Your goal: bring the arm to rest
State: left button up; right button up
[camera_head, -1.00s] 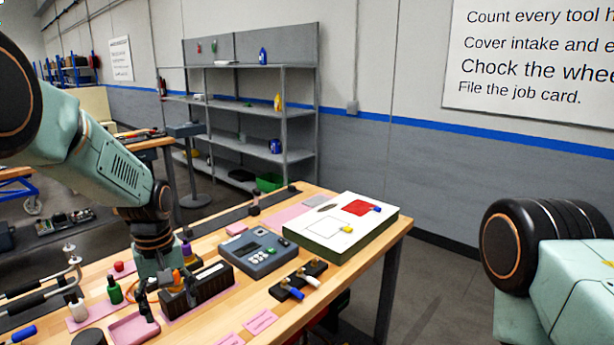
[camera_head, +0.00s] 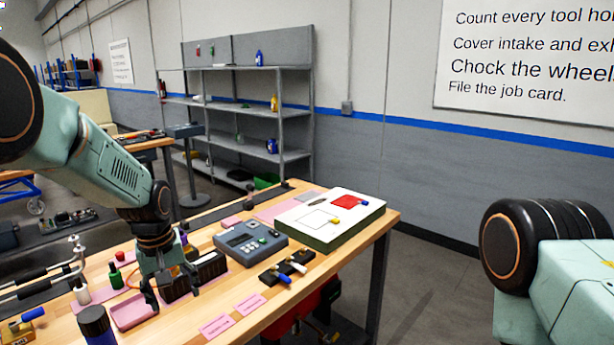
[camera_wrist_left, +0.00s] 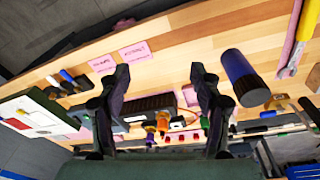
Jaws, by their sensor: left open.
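My left arm comes in from the left in the head view. Its gripper (camera_head: 174,297) points down over the wooden bench (camera_head: 330,250), fingers apart and nothing between them. It hangs by a pink tray (camera_head: 133,312) and in front of a black slotted block (camera_head: 209,268), which it partly covers. In the left wrist view both fingers (camera_wrist_left: 160,72) are spread, with the block (camera_wrist_left: 150,103) and orange and purple handled pieces (camera_wrist_left: 163,121) beyond them. Whether the fingers touch anything is unclear. My right gripper is out of view.
A green bottle (camera_head: 115,276), a grey keypad device (camera_head: 250,242), a black rack (camera_head: 286,267) and a white-topped box (camera_head: 330,222) are on the bench. Pink labels (camera_head: 249,304) lie at the front edge.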

pick_arm(q)
jog(key=s+d+f+m+t+b, duration=0.15)
jog(key=s+f+b, duration=0.3)
jog(key=f, duration=0.65)
jog(key=s+d+f+m+t+b, duration=0.1)
jog(key=s+f+m+t+b, duration=0.15)
jog(key=s+f, duration=0.6)
jog(key=s+d+f+m+g+b, duration=0.1)
jog(key=s+f+g+b, duration=0.4)
jog(key=s+f+b, duration=0.9)
jog(key=s+f, duration=1)
jog(key=s, duration=0.2)
jog(key=shift+s+f+b, duration=0.3)
jog(key=shift+s+b, duration=0.05)
